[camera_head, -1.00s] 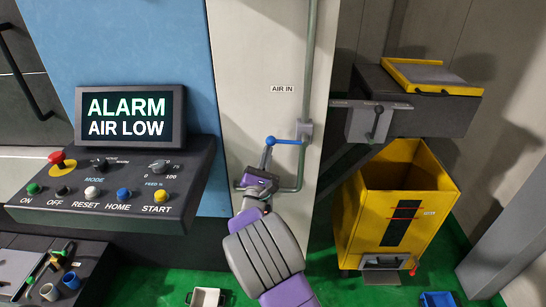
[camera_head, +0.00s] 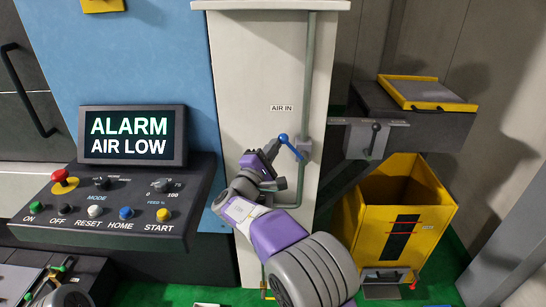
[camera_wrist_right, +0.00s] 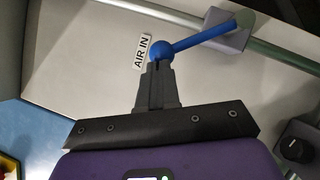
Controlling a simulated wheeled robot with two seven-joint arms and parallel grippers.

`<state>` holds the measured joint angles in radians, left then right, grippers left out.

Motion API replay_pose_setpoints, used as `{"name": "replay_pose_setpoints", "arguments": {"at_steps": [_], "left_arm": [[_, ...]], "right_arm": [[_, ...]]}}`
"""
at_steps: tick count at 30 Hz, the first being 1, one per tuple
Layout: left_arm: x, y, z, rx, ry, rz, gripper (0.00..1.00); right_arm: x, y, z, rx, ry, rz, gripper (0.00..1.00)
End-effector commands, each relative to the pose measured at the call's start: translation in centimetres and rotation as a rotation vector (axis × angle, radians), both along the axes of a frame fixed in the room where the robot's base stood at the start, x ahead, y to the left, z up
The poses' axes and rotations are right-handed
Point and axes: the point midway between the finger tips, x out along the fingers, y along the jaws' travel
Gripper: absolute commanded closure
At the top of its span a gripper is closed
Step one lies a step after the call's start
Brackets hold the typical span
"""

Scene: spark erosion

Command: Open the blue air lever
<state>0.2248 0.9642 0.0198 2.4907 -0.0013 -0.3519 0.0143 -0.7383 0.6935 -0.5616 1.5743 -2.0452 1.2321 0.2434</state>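The blue air lever (camera_head: 290,146) sits on a valve on the pale column, below the AIR IN label (camera_head: 283,108). It slants up to the left from its pivot to its ball end. In the right wrist view the lever (camera_wrist_right: 203,35) runs from the ball to the grey valve block (camera_wrist_right: 232,36). My right gripper (camera_head: 274,147) is at the ball end. Its fingers (camera_wrist_right: 157,68) look close together, with the ball right at their tips and apparently touching. Whether they clasp part of the ball is hard to see. My left gripper is not in view.
The alarm screen (camera_head: 132,136) reads ALARM AIR LOW above a button panel (camera_head: 100,225) on the left. A green-grey pipe (camera_head: 307,75) runs down the column by the valve. A yellow bin (camera_head: 395,225) and a dark box stand to the right.

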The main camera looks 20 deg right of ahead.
Motion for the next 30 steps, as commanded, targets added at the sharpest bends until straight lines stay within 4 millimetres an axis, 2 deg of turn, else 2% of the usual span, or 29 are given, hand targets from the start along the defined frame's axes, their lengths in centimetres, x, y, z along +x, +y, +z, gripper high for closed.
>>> {"name": "replay_pose_setpoints", "arguments": {"at_steps": [7,15,30], "left_arm": [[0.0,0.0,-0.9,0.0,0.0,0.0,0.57],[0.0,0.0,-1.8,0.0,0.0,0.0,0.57],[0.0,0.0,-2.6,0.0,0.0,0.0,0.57]], "right_arm": [[-0.6,-2.0,2.1,0.227,-0.077,-0.001,1.0],[-1.2,-4.0,3.4,0.438,-0.144,-0.002,1.0],[-1.9,-5.9,4.3,0.631,-0.201,-0.003,1.0]]}}
